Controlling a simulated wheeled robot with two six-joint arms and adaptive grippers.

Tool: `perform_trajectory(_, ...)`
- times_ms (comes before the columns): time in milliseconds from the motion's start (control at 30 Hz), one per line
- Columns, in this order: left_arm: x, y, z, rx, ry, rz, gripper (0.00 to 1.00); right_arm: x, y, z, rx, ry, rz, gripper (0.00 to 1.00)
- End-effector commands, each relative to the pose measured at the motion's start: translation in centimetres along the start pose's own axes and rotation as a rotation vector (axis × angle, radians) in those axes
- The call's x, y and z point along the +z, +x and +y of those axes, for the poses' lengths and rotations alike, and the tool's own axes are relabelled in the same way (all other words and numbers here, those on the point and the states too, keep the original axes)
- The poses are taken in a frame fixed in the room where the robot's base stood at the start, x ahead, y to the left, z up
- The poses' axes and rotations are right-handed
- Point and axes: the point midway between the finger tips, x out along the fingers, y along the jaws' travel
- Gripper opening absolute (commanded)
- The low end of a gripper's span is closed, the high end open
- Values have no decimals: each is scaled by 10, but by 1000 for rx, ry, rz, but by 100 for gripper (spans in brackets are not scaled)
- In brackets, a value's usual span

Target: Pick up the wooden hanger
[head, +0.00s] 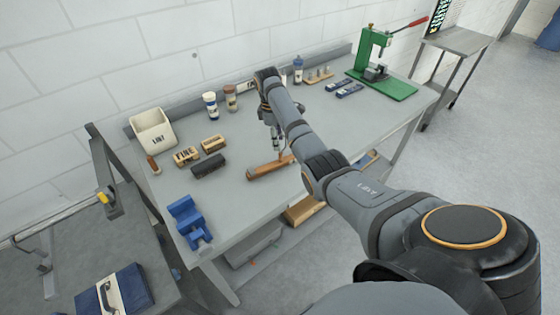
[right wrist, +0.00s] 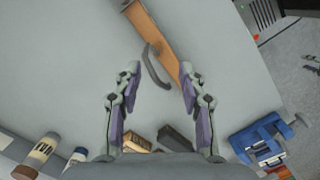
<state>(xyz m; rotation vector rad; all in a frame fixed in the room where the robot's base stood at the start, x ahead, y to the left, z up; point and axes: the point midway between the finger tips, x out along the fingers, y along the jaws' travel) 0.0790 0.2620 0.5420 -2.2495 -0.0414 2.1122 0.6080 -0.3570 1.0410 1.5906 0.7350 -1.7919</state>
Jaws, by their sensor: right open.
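The wooden hanger (head: 268,170) lies on the grey workbench near its front edge, as a brown wooden bar. In the right wrist view the bar (right wrist: 152,32) runs diagonally at the top, and its dark curved hook (right wrist: 151,68) shows between my fingertips in the picture. My right gripper (head: 277,143) is above the bench, just behind the hanger. In the right wrist view its two fingers (right wrist: 160,72) are spread apart with nothing held between them. Part of the hanger is hidden by my right arm in the head view. My left gripper is not in view.
Bare bench surrounds the hanger. A wall stands behind.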

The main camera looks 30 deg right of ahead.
Motion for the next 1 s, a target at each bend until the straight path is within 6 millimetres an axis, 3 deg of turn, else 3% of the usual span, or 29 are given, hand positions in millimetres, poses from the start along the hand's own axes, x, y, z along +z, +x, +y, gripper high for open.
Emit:
perform_trajectory(200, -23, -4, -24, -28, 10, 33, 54, 0, 11, 0, 0, 0, 0, 41)
perform_trajectory(367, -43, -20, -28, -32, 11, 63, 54, 5, 29, 1, -4, 1, -3, 41)
perform_trajectory(533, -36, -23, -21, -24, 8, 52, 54, 4, 57, 2, 0, 0, -1, 41)
perform_trajectory(800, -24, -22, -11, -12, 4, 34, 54, 4, 63, 2, 2, 0, 0, 41)
perform_trajectory(1000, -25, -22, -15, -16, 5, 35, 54, 4, 63, 2, 1, 0, 0, 15)
